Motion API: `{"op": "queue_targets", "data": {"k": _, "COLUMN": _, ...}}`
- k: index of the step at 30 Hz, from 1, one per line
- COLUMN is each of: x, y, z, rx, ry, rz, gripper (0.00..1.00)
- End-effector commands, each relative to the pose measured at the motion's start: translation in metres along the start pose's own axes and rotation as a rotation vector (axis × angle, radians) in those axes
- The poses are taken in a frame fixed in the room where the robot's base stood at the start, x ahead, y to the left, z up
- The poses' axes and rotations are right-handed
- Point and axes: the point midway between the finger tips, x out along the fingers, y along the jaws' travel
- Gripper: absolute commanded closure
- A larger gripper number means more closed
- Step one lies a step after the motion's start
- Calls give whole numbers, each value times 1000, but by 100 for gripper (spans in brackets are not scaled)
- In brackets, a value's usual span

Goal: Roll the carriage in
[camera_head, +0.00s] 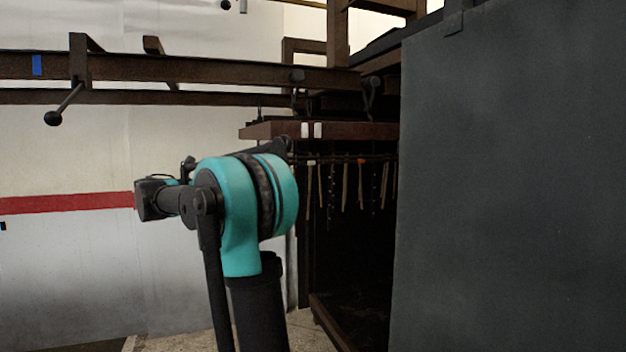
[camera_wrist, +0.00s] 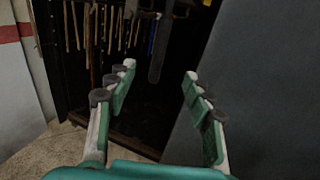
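A brown rail (camera_head: 190,70) runs across the upper left of the head view, with a blue mark (camera_head: 37,65) near its left end. A brown slab (camera_head: 270,131) with two white tags sits below the rail's right end, partly in the dark enclosure; it looks like the carriage, but I cannot be sure. Strips and chains (camera_head: 345,182) hang under it, and several hanging strips also show in the wrist view (camera_wrist: 85,25). My gripper (camera_wrist: 160,72) is open and empty, its fingers wide apart. It touches nothing visible. In the head view my arm mostly hides it.
A large dark grey panel (camera_head: 510,190) fills the right side, close to my right finger in the wrist view. A lever with a black ball (camera_head: 55,118) hangs off the rail. A pale wall with a red stripe (camera_head: 65,203) stands at left. The enclosure's lower part looks empty.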

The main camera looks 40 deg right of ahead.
Motion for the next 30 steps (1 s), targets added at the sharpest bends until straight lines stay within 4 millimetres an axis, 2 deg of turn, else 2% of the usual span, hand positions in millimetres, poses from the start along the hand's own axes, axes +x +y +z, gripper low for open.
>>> {"op": "queue_targets", "data": {"k": 8, "x": 11, "y": 0, "z": 0, "rx": 0, "ry": 0, "rz": 1, "gripper": 48}}
{"op": "queue_targets", "data": {"k": 30, "x": 116, "y": 0, "z": 0, "rx": 0, "ry": 0, "rz": 1, "gripper": 48}}
